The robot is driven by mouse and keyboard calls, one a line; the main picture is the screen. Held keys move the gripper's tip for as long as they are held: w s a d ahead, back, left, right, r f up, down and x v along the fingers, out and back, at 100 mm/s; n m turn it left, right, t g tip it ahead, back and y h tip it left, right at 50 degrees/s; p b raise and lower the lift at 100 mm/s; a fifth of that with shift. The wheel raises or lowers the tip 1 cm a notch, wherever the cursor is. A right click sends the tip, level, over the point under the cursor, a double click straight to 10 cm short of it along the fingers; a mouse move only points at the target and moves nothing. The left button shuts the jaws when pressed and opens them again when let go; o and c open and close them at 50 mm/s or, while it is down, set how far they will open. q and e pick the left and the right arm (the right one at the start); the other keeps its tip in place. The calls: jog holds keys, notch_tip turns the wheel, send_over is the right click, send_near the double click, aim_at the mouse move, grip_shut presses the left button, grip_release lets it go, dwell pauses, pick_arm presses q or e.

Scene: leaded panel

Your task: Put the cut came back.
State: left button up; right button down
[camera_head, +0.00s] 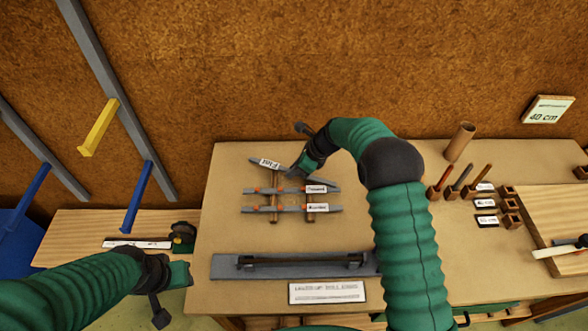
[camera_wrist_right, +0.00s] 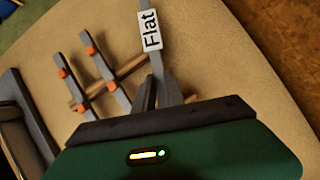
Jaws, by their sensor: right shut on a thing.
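The came strip labelled "Flat" (camera_head: 253,160) is a grey bar, tilted relative to two other labelled came strips on the small wooden rack (camera_head: 274,216). My right gripper (camera_head: 294,172) is shut on it at the back end of the rack. The right wrist view shows the grey strip (camera_wrist_right: 157,62) running forward from between the fingers (camera_wrist_right: 165,92). Whether it touches the rack is unclear. The two other strips (camera_head: 258,190) (camera_head: 256,209) lie side by side across the rack, with orange pieces along them. My left gripper (camera_head: 172,292) is low at the left; its jaws are unclear.
A grey tray (camera_head: 222,266) with a dark bar lies at the table's front, beside a white label plate (camera_head: 327,291). Tools stand in wooden holders (camera_head: 433,192) at the right. A lower bench (camera_head: 75,230) stands left. Bare tabletop (camera_head: 225,215) lies left of the rack.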

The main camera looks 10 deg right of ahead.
jog(key=c, duration=1.3)
grip_release()
jog(key=shift+c, duration=0.2)
jog(key=v, duration=1.7)
jog(key=s+f+n+h, duration=0.2)
jog(key=s+f+n, duration=0.2)
jog(key=s+n, duration=0.7)
jog(key=s+a+f+n+h, duration=0.1)
jog(key=s+f+n+h, duration=0.1)
jog(key=s+n, duration=1)
jog(key=shift+s+a+f+g+h, duration=0.25)
jog(key=shift+s+f+g+h, duration=0.15)
jog(key=shift+s+f, duration=0.5)
